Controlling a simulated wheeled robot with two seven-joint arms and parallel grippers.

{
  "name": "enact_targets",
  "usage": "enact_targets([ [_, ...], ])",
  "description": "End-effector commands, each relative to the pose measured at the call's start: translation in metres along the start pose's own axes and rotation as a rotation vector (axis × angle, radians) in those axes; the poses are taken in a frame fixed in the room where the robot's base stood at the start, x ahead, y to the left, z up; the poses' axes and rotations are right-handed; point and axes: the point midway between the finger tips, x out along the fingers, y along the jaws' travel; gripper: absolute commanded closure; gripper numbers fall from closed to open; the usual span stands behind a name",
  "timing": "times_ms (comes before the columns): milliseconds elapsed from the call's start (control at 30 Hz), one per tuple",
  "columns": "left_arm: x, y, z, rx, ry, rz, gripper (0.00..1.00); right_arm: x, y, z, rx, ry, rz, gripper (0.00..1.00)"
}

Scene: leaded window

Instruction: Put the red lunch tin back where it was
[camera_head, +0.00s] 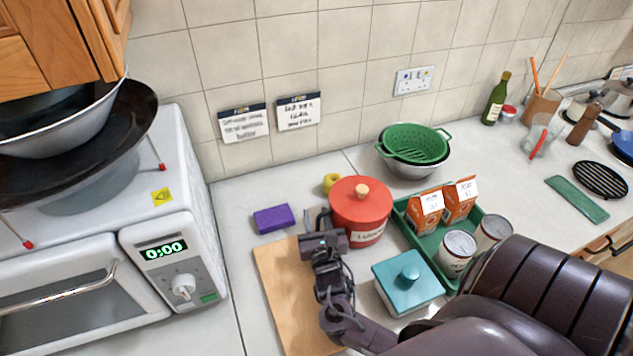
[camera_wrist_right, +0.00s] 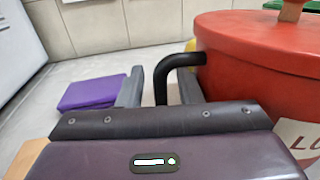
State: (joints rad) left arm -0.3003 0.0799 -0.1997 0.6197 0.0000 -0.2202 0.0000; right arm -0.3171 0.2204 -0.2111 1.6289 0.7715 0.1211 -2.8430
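The red lunch tin (camera_head: 360,208) is a round red canister with a wooden knob, a pale label and a black side handle. It stands upright on the counter, against the tray's left side. It also fills the right of the right wrist view (camera_wrist_right: 265,50). My left gripper is not in view.
A green tray (camera_head: 428,254) with orange cartons and cans stands right of the tin. A teal lidded box (camera_head: 408,282) is in front. A purple sponge (camera_head: 273,218) and wooden board (camera_head: 282,290) lie left. A yellow object (camera_head: 331,182) is behind the tin. A microwave (camera_head: 180,235) stands left.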

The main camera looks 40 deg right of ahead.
Motion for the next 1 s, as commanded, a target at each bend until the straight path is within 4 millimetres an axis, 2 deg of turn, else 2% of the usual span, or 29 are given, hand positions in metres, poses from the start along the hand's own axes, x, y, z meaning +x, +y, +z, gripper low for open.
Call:
enact_targets([
  [167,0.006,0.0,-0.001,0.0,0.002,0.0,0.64,-0.027,0.0,-0.001,0.0,0.003,0.002,0.68],
  [400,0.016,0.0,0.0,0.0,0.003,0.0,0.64,-0.081,0.0,-0.001,0.0,0.003,0.002,0.68],
  [533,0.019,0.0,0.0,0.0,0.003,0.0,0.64,-0.102,0.0,0.0,0.0,0.002,0.0,0.68],
  [700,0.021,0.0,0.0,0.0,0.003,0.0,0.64,-0.117,0.0,0.002,0.0,0.0,-0.001,0.68],
  [1000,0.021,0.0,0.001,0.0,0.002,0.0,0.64,-0.12,0.0,0.003,0.0,-0.001,-0.001,0.68],
])
